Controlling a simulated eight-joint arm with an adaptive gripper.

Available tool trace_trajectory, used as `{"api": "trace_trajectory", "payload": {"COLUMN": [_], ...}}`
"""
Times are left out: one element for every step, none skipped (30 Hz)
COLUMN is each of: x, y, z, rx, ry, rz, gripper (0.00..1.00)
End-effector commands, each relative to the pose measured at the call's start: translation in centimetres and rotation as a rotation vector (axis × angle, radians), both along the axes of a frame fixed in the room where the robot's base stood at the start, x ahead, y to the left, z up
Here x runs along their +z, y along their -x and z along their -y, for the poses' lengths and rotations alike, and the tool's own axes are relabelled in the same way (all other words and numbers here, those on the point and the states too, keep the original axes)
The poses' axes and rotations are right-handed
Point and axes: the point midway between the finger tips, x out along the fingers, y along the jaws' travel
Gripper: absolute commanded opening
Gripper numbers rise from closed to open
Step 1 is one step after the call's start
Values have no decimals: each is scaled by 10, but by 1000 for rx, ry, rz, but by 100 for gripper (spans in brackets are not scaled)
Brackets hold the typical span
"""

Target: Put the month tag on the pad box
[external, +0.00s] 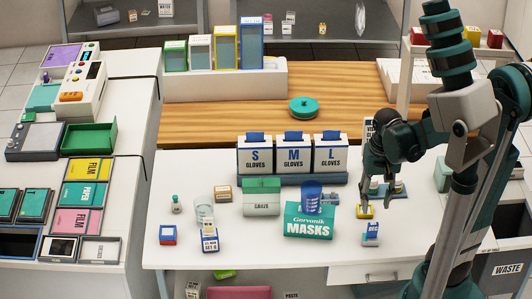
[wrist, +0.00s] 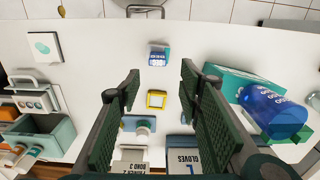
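A small blue block with a white label that seems to read DEC (external: 371,233), likely the month tag, stands near the table's front edge; it also shows in the wrist view (wrist: 158,55). A small yellow square piece with a pale top (external: 365,212) lies behind it and shows between my fingers in the wrist view (wrist: 156,100). My gripper (wrist: 158,85) is open and empty, pointing down above the yellow piece. I read no label naming a pad box; a green-and-white box, apparently marked GAUZE (external: 262,198), stands left of the masks box.
The teal masks box (external: 309,222) with a blue cylinder (external: 312,195) stands left of my gripper. Glove boxes (external: 294,153) line the back. A glass (external: 205,214) and small labelled blocks (external: 209,241) stand at left. The white table (external: 320,255) is clear in front.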

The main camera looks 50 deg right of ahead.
Motion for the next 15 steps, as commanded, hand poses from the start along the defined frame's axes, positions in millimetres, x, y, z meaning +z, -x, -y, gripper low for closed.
{"api": "trace_trajectory", "payload": {"x": [2, 4, 7, 10, 12, 16, 19, 22, 27, 30, 34, 39, 43, 46, 51], "y": [-1, -2, -5, -6, -7, -11, -12, -14, -17, -19, -21, -23, -26, -27, -30], "z": [-3, -5, -7, -10, -12, -16, -19, -22, -26, -30, -33, -39, -42, -46, -51], "rx": [13, 21, 34, 46, 59, 78, 93, 108, 131, 149, 166, 190, 208, 226, 249], "ry": [4, 6, 11, 15, 19, 26, 31, 35, 43, 48, 54, 61, 67, 73, 81], "rz": [8, 13, 24, 32, 40, 54, 64, 76, 92, 105, 117, 134, 148, 161, 178], "gripper": [36, 36, 36, 36, 36, 36, 36, 36, 36, 36, 36, 36, 36, 36, 36]}}
